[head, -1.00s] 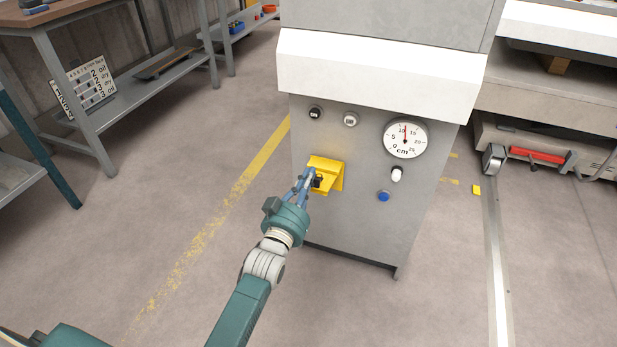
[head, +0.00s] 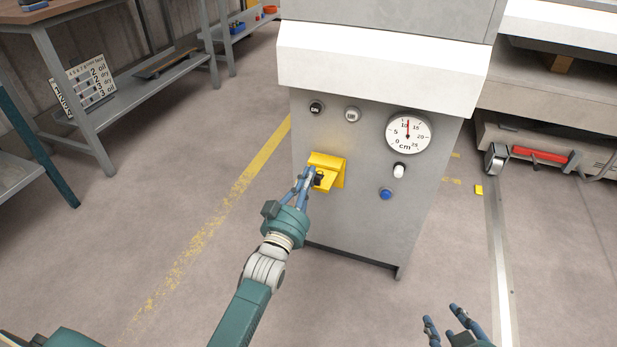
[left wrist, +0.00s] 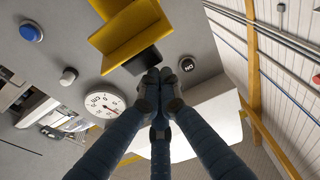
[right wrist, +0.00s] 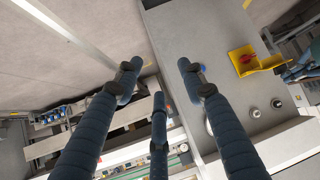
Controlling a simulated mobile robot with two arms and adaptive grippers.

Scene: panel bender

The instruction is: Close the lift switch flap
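The yellow lift switch flap and its housing (head: 330,161) stick out from the front of the grey cabinet (head: 350,230). The flap stands out from the panel, and a red part shows inside the yellow housing (right wrist: 250,62) in the right wrist view. My left gripper (head: 315,178) is at the flap's left side. In the left wrist view its fingertips (left wrist: 158,76) are together beside a black piece (left wrist: 143,61) under the yellow flap (left wrist: 130,32); whether they touch is unclear. My right gripper (head: 445,318) is open and empty, low and right, away from the flap.
The cabinet front also carries an ON button (head: 316,107), another round button (head: 352,114), a dial (head: 408,132), a white knob (head: 399,171) and a blue button (head: 386,194). A workbench (head: 100,148) stands at left. The floor before the cabinet is clear.

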